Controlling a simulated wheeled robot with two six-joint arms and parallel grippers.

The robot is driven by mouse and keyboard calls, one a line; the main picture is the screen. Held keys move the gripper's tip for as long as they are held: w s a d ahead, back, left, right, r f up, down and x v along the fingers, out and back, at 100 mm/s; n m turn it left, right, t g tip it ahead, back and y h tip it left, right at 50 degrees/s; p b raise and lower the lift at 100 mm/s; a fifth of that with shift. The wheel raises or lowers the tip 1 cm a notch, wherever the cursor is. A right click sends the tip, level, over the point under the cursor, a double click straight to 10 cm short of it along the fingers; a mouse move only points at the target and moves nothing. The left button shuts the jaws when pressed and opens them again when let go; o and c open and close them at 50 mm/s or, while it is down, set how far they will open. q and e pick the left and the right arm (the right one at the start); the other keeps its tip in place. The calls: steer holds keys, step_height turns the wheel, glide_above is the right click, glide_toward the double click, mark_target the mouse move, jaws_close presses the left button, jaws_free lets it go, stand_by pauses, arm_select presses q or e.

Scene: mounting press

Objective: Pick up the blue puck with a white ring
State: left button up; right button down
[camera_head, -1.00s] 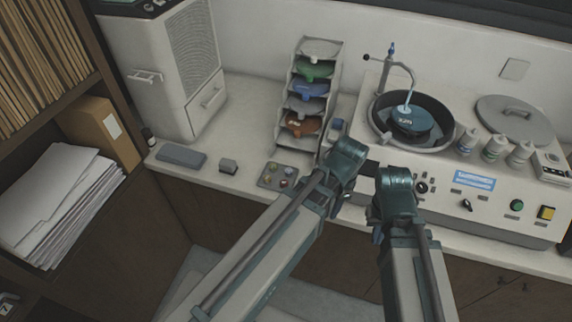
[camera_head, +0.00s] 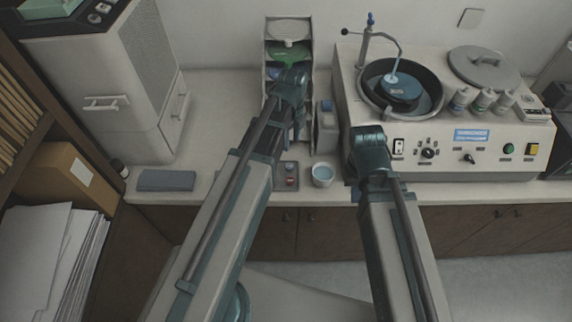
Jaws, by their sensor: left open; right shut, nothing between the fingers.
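A small grey tray (camera_head: 282,182) with small coloured pucks sits on the counter front, partly hidden by my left arm. A reddish puck (camera_head: 290,181) and a bluish spot show in it; I cannot make out a white ring on any puck. My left gripper (camera_head: 293,82) is up in front of the tiered rack (camera_head: 289,29), and its wrist hides its fingers and the middle shelves. My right gripper (camera_head: 367,147) is in front of the polishing machine's left front corner, away from the tray, with its fingers mostly hidden.
The polishing machine (camera_head: 440,160) with a round bowl (camera_head: 373,73) and several bottles stands at right. A white cup (camera_head: 323,175) is beside the tray. A grey slab (camera_head: 166,181) lies left on the counter (camera_head: 215,100). A large cabinet (camera_head: 90,70) stands at left.

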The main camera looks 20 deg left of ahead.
arm_select(q)
steer(key=b, duration=0.9)
glide_above(290, 166)
step_height(290, 166, down, 9)
steer(key=shift+s+d+r, duration=0.15)
steer(key=f+b, duration=0.5)
steer(key=shift+w+a+f, duration=0.15)
steer(key=shift+w+a, duration=0.05)
steer(key=shift+a, duration=0.05)
jaws_close()
